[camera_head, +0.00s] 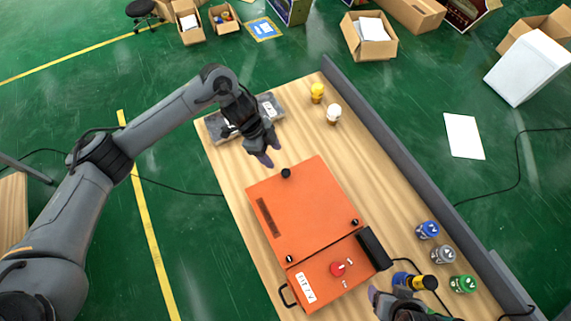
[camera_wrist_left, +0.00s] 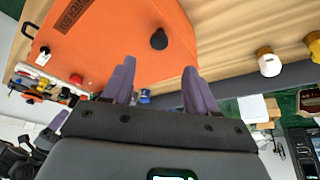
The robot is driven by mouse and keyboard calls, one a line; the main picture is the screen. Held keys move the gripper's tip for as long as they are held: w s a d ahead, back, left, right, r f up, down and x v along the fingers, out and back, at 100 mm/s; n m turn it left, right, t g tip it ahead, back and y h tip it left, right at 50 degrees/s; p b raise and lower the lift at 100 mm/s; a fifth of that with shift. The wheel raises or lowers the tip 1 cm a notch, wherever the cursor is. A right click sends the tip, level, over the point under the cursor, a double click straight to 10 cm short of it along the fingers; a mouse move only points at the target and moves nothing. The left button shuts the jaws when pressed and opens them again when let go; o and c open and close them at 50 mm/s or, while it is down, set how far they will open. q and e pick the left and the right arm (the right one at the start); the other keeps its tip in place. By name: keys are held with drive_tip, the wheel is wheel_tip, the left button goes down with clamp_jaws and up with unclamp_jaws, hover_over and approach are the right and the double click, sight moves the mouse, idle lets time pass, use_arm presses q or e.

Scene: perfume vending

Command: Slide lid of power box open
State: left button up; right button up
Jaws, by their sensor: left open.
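The orange power box (camera_head: 322,276) lies on the wooden table, with a flat orange lid (camera_head: 310,205) over its larger far part. A black knob (camera_head: 286,173) stands at the lid's far end, and two smaller black knobs sit near its other end. My left gripper (camera_head: 269,152) is open and empty, just beyond the far knob and apart from it. In the left wrist view the knob (camera_wrist_left: 159,39) shows ahead of the spread purple fingers (camera_wrist_left: 160,72). My right gripper (camera_head: 385,300) is at the bottom edge, partly cut off, its jaws unclear.
A grey tray (camera_head: 215,128) lies behind my left gripper. Yellow and white bulbs (camera_head: 333,113) stand far right; several small cans (camera_head: 428,230) stand near right. A grey barrier (camera_head: 400,155) edges the table.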

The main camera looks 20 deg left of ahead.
sight(285, 172)
use_arm(q)
drive_tip(key=p+x, duration=0.1)
drive_tip(key=x, duration=0.8)
drive_tip(key=shift+s+d+f, duration=0.1)
drive_tip(key=shift+d+f, duration=0.1)
drive_tip(key=shift+f, duration=0.1)
drive_tip(key=shift+c, duration=0.3)
clamp_jaws()
